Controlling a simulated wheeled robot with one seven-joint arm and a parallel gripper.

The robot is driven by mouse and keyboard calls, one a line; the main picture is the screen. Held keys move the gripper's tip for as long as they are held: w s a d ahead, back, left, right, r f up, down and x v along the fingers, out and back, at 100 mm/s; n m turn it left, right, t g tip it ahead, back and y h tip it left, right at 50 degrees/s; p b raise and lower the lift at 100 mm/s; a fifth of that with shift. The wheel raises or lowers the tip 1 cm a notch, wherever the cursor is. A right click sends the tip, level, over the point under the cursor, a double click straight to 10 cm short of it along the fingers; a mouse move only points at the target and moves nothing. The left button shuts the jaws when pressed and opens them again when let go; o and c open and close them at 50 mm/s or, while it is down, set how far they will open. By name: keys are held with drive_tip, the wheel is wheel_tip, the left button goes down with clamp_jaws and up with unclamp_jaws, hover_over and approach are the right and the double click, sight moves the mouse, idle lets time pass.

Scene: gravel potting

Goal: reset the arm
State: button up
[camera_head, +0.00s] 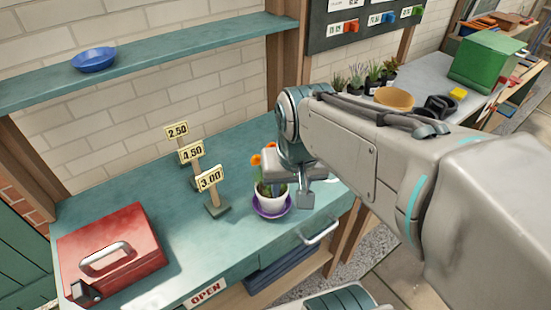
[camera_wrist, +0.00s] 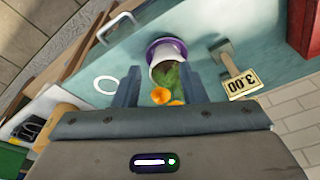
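A white pot (camera_head: 270,196) with a green plant and orange flowers (camera_head: 263,156) stands upright on a purple saucer (camera_head: 272,210) near the front right of the teal bench. In the wrist view, the pot (camera_wrist: 158,56), its saucer (camera_wrist: 177,42) and the orange flowers (camera_wrist: 161,96) lie beyond and between my fingers. My gripper (camera_wrist: 160,78) is open, with its fingers apart and nothing visibly clamped. In the head view, my gripper (camera_head: 300,195) is right beside the pot, and my wrist hides part of the plant; I cannot tell whether it touches.
Price signs (camera_head: 210,180) stand left of the pot. A red cash box (camera_head: 110,250) is at the front left. A blue bowl (camera_head: 94,59) sits on the shelf above. A side table at right holds small potted plants and a green box (camera_head: 485,62). A white ring (camera_wrist: 106,84) lies on the bench.

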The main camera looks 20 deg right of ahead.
drive_tip(key=shift+s+f+n+t, duration=0.3)
drive_tip(key=shift+s+f+n, duration=0.4)
drive_tip(key=shift+s+n, duration=0.3)
idle(0.7)
